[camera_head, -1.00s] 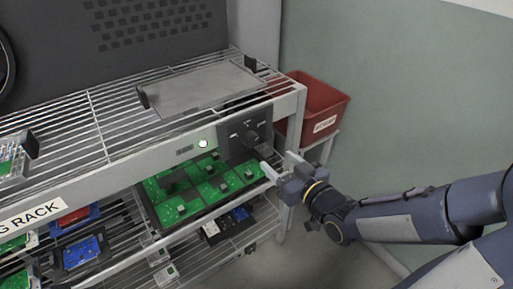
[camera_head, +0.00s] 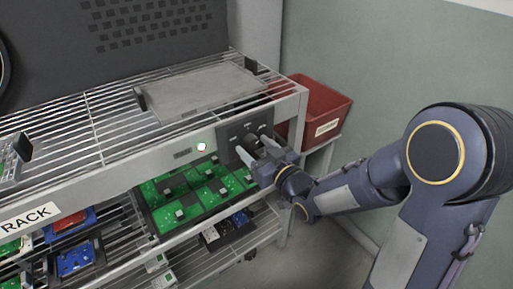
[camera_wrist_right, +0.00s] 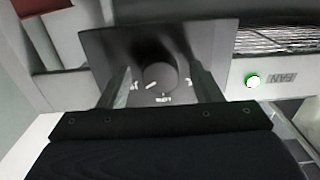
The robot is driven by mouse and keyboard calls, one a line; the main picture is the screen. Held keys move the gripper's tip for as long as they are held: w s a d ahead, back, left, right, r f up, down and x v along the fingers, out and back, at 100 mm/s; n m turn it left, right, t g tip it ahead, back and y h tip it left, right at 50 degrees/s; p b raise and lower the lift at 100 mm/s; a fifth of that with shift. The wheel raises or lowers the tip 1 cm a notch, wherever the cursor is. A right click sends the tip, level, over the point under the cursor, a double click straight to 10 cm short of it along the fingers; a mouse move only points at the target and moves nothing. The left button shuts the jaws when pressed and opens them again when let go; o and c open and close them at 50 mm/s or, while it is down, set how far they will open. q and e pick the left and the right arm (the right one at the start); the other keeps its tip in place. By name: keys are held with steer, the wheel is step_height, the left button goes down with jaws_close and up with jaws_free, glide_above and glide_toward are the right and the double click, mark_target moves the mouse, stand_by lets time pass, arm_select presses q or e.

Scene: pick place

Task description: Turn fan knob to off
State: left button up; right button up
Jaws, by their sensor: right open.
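The fan knob is a dark round knob on a dark control plate (camera_head: 230,151) at the right end of the rack's front rail. In the right wrist view the knob (camera_wrist_right: 160,76) sits between the two fingers, with light markings below it. My right gripper (camera_head: 255,148) is open at the plate, its fingers on either side of the knob; I cannot tell whether they touch it. The gripper (camera_wrist_right: 160,90) also fills the lower part of the wrist view. A lit green light (camera_head: 202,147) is beside the plate, next to a FAN label (camera_wrist_right: 283,78). My left gripper is out of view.
The wire rack shelf (camera_head: 105,120) holds a flat grey tray (camera_head: 198,92). Green circuit boards (camera_head: 185,195) lie on the shelf below the rail. A red bin (camera_head: 325,108) stands right of the rack, by the wall.

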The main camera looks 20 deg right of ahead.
steer(key=c, duration=1)
